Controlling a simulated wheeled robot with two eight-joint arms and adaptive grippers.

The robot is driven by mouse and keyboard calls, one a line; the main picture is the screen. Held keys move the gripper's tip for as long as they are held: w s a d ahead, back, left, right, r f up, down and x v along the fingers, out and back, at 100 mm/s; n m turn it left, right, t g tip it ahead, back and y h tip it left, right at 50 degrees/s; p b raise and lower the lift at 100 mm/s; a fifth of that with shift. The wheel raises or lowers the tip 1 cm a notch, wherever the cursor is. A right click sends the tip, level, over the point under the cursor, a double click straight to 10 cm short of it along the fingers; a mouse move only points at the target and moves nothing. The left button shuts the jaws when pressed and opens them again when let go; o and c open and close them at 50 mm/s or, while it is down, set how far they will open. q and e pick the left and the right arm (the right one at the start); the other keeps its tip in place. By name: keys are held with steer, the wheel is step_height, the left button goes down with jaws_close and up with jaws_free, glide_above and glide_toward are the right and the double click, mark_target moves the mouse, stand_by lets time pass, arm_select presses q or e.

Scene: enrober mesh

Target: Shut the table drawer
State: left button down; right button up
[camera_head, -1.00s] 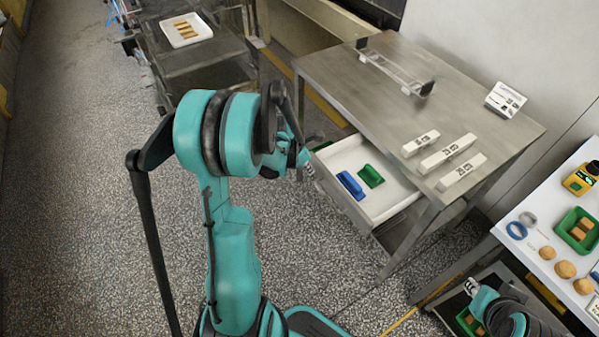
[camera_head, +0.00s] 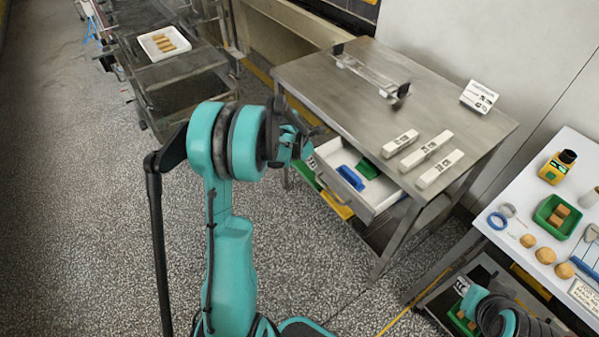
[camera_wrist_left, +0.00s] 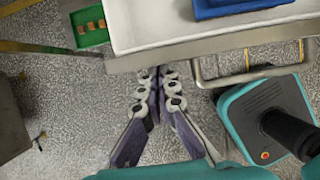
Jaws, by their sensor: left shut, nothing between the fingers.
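The table drawer (camera_head: 382,192) is partly open, sticking out from the metal table (camera_head: 345,95) on its left side. It holds a blue item (camera_head: 350,178) and a green item (camera_head: 368,168). My left gripper (camera_head: 309,152) is at the drawer's front, partly hidden by its own wrist. In the left wrist view its shut, empty fingertips (camera_wrist_left: 159,72) are at the drawer's front edge (camera_wrist_left: 205,48); contact is hard to tell. The bar handle (camera_wrist_left: 245,76) is to their right. My right gripper (camera_head: 464,288) shows small at the lower right, its fingers unclear.
White labelled blocks (camera_head: 424,152) and a small sign (camera_head: 479,97) stand on the table. A white side table (camera_head: 520,255) with food items is at the right. A rack with a white tray (camera_head: 164,43) is at the back left. Open floor lies at the left.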

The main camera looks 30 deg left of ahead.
arm_select(q)
glide_above(345, 153)
steer(key=s+a, duration=0.1)
steer(key=s, duration=0.2)
steer(key=shift+w+a+p, duration=0.15)
steer(key=shift+p, duration=0.2)
steer(key=shift+w, duration=0.4)
